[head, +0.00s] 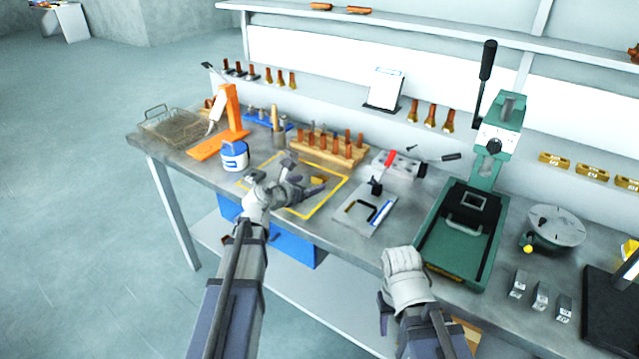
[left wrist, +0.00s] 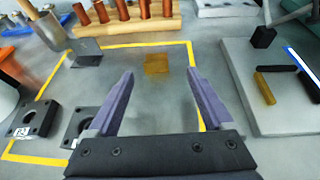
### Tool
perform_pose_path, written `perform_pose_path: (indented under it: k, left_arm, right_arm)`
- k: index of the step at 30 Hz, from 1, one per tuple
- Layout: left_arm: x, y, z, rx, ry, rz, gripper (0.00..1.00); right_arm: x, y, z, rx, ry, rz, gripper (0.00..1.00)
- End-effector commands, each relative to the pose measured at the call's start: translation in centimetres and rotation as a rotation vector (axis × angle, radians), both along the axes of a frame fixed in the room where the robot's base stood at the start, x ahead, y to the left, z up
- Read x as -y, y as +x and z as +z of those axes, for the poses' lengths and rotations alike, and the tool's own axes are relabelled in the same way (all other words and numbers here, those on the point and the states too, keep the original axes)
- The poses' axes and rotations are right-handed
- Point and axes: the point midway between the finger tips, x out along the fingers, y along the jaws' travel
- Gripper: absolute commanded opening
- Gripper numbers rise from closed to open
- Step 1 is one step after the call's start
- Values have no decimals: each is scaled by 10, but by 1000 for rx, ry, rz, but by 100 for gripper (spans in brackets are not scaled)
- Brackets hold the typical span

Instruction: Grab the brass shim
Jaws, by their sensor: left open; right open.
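The brass shim (left wrist: 157,63) is a small, thin yellow-brown plate lying flat on the bench, inside a yellow taped square (left wrist: 145,45). In the left wrist view it lies just beyond my open left gripper (left wrist: 160,75), roughly centred between the fingertips and not touching them. In the head view the shim (head: 318,180) shows beside the fingers of my left gripper (head: 312,184), which partly cover the square. My right gripper (head: 384,312) is low in the head view, in front of the bench and away from the shim; its fingers are mostly hidden.
A grey bracket (left wrist: 87,52) and black holed blocks (left wrist: 32,120) lie left of the fingers. A wooden rack of copper rods (head: 325,148) stands behind the square. A plate with a clamp (head: 362,212) lies right, near a green press (head: 462,230).

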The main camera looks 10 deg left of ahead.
Motion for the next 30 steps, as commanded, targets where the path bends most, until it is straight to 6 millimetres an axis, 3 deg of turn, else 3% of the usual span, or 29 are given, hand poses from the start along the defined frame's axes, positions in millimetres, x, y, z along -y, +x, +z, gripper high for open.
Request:
perform_pose_path:
  k: [5,15,23,30]
  left_arm:
    - [0,5,-2,1,-1,1,85]
    - [6,46,-21,3,-2,0,85]
    - [7,47,-20,3,-1,1,85]
    - [7,47,-20,3,-1,1,59]
  right_arm:
    - [0,0,-2,0,0,0,50]
    - [0,0,-21,0,0,0,50]
    - [0,0,-21,0,0,0,50]
    - [0,0,-21,0,0,0,50]
